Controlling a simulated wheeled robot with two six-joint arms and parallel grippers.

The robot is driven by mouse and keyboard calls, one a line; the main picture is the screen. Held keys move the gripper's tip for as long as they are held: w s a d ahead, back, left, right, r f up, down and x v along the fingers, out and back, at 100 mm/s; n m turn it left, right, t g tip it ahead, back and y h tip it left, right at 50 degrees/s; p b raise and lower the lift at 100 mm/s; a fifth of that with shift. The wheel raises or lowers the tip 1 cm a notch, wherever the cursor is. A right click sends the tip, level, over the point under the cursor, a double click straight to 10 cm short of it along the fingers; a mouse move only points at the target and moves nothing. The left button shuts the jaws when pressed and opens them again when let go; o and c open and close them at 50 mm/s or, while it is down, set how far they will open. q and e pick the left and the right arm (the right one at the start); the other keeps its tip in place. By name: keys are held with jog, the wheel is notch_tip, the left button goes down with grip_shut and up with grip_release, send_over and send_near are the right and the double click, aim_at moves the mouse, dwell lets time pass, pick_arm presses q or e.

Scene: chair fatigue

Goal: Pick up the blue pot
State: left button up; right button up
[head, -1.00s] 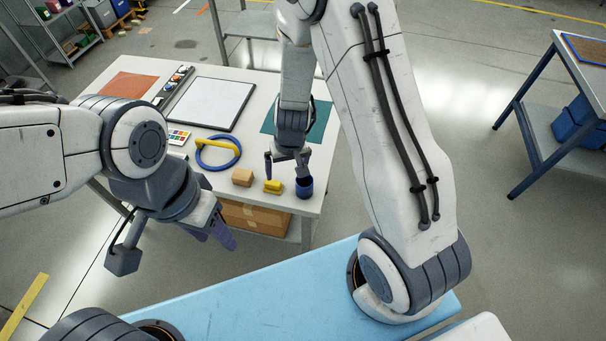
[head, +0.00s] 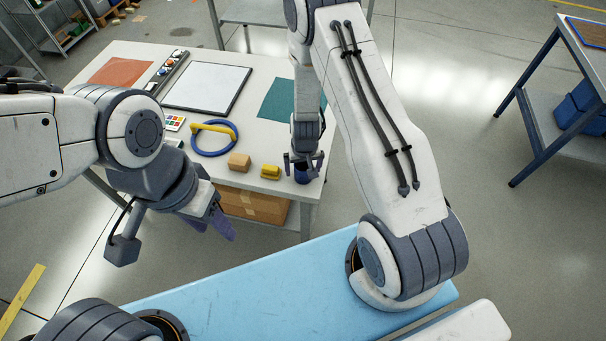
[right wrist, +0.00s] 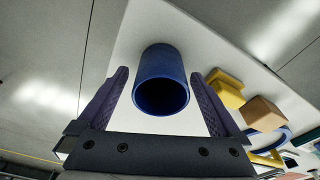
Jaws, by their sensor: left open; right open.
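The blue pot (head: 302,175) stands near the right front corner of the white table (head: 130,60). It is a plain dark blue cylinder with an open top. My right gripper (head: 303,163) is open right at the pot and partly hides it in the head view. In the right wrist view the pot (right wrist: 162,80) sits between the two purple fingers of the open right gripper (right wrist: 162,95), with a gap on either side. My left gripper (head: 220,222) is open and empty, off the table's front edge.
A yellow block (head: 270,172) lies close to the pot's left, then a tan wooden block (head: 239,162). A blue ring with a yellow bar (head: 213,138), a whiteboard (head: 207,88) and a teal mat (head: 285,98) lie farther back. Cardboard boxes (head: 255,206) sit below.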

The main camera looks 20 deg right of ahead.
jog(key=shift+w+f, duration=0.1)
jog(key=shift+f, duration=0.35)
jog(key=c, duration=1.5)
jog(key=shift+o, duration=0.2)
jog(key=shift+r, duration=0.1)
